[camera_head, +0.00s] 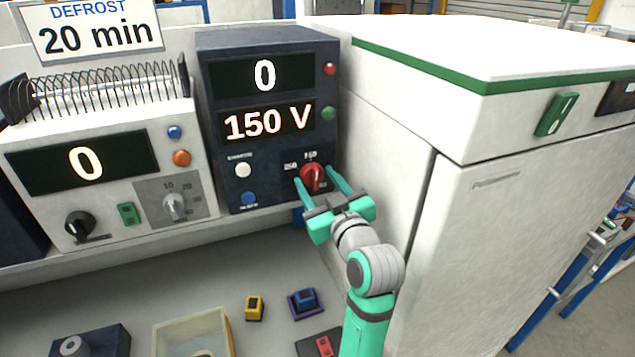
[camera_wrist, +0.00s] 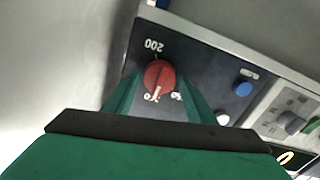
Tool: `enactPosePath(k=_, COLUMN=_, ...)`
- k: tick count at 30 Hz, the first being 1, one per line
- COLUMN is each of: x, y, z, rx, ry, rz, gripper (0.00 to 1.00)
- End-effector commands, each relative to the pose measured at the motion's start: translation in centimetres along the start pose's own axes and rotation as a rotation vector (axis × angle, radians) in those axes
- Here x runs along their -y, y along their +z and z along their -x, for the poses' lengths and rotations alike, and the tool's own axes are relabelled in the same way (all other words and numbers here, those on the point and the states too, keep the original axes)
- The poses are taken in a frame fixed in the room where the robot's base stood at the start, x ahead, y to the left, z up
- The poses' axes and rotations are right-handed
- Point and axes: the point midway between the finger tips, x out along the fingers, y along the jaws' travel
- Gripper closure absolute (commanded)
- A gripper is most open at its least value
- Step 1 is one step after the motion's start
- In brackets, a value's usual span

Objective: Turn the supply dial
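The supply dial (camera_head: 312,178) is a round red knob with a white mark on the lower right of the dark blue supply unit (camera_head: 218,150). The unit's displays read 0 and 150 V. In the wrist view the dial (camera_wrist: 159,77) shows its white mark pointing down, with "200" printed above it. My gripper (camera_head: 316,177) is at the panel with one finger on each side of the dial. The fingers are spread, and slim gaps seem to lie between them and the knob. In the wrist view the gripper (camera_wrist: 160,88) partly hides the lower labels.
A tall white cabinet (camera_head: 390,140) stands close on the right of the dial. White and blue buttons (camera_head: 243,170) sit left of it. A white unit (camera_head: 100,200) with its own dials stands further left. A yellow bin (camera_head: 195,325) and small blocks (camera_head: 254,308) lie on the bench below.

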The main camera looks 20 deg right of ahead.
Motion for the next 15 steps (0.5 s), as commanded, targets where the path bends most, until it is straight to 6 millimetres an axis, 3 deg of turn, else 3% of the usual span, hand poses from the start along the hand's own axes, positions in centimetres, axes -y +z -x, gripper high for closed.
enactPosePath(k=1, x=0.0, y=0.01, z=0.0, rx=0.0, ry=0.0, rz=0.0, gripper=0.62)
enactPosePath(k=3, x=0.0, y=0.02, z=0.01, rx=0.0, ry=0.0, rz=0.0, gripper=0.79)
enactPosePath(k=10, x=0.01, y=0.01, z=0.01, rx=0.0, ry=0.0, rz=-0.037, gripper=0.8)
enactPosePath(k=15, x=0.05, y=-0.04, z=-0.01, rx=-0.001, ry=-0.001, rz=-0.195, gripper=0.8)
